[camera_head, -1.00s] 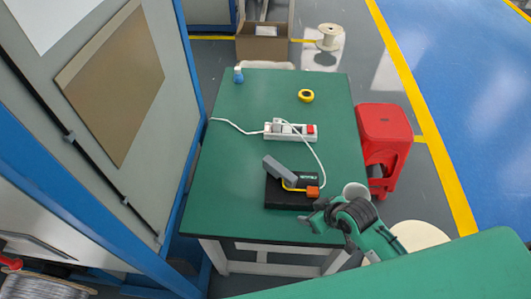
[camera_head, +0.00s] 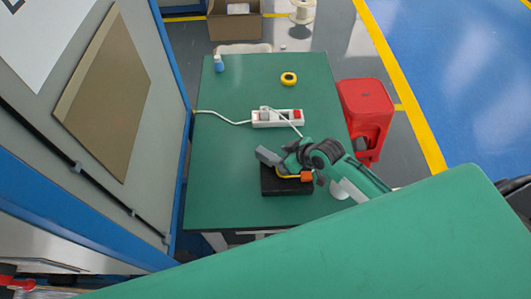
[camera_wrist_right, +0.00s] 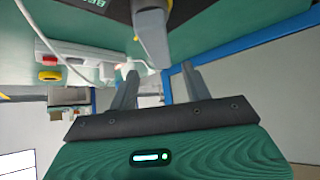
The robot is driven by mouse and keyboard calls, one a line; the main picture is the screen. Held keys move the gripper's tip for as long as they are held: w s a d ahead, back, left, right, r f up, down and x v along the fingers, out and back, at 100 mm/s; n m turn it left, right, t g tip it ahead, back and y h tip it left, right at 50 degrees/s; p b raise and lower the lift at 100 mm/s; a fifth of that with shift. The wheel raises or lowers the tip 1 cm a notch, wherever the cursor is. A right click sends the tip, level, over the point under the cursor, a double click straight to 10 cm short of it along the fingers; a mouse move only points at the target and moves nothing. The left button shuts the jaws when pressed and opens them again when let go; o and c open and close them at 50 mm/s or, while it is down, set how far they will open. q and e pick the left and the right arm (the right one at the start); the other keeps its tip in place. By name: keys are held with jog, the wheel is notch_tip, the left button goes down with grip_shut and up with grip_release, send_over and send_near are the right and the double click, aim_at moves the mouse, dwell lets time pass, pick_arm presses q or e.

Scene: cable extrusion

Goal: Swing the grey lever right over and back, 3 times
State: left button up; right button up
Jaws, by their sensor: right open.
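The grey lever (camera_head: 267,156) stands up on the left side of a black base (camera_head: 287,188) and leans to the left. The base also carries a yellow curved piece (camera_head: 287,175) and an orange block (camera_head: 307,176). My right gripper (camera_head: 283,158) is just right of the lever, above the base. In the right wrist view the gripper (camera_wrist_right: 157,82) is open, with the lever (camera_wrist_right: 152,38) ahead between the lines of its two fingers. I cannot tell whether they touch it. My right arm hides part of the base. My left gripper is not in view.
A white power strip (camera_head: 278,118) with a white cable lies behind the base on the green table (camera_head: 225,200). A yellow tape roll (camera_head: 289,78) and a blue-white bottle (camera_head: 219,63) are farther back. A red stool (camera_head: 366,110) stands right of the table. The table's left side is clear.

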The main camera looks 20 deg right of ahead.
aim_at(270, 155)
jog(key=p+x, duration=0.1)
jog(key=x, duration=0.8)
grip_shut()
